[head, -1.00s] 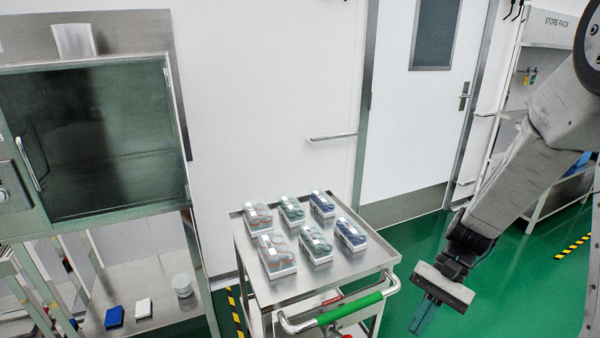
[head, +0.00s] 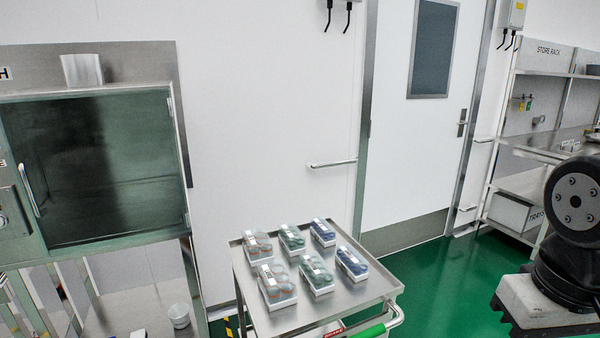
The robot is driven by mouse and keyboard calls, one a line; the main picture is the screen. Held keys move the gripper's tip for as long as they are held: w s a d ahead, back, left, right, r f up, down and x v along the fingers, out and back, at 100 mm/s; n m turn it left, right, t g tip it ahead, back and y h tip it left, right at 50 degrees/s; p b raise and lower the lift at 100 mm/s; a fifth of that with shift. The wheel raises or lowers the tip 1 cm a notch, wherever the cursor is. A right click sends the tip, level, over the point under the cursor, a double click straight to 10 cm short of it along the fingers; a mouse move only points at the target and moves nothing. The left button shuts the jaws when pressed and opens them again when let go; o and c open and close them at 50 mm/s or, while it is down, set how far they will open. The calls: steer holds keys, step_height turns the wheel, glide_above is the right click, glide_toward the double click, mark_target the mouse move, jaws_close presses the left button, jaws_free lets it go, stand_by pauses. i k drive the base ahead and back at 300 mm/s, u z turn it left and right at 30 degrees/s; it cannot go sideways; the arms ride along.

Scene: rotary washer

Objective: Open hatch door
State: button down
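The hatch door (head: 100,160) is a dark glass panel in a greenish metal frame at the left of the head view. It looks shut, though the glass is dark and reflective. Its upright bar handle (head: 30,190) is on the left side of the door.
Shelving (head: 545,150) stands at right. Green floor is clear beyond the trolley.

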mark_target(24, 175)
steer(key=u, duration=1.7)
steer(key=k, duration=0.35)
steer(key=u, duration=1.05)
steer(key=i, duration=0.85)
steer(key=z, duration=1.3)
steer(key=i, duration=0.6)
steer(key=z, duration=0.6)
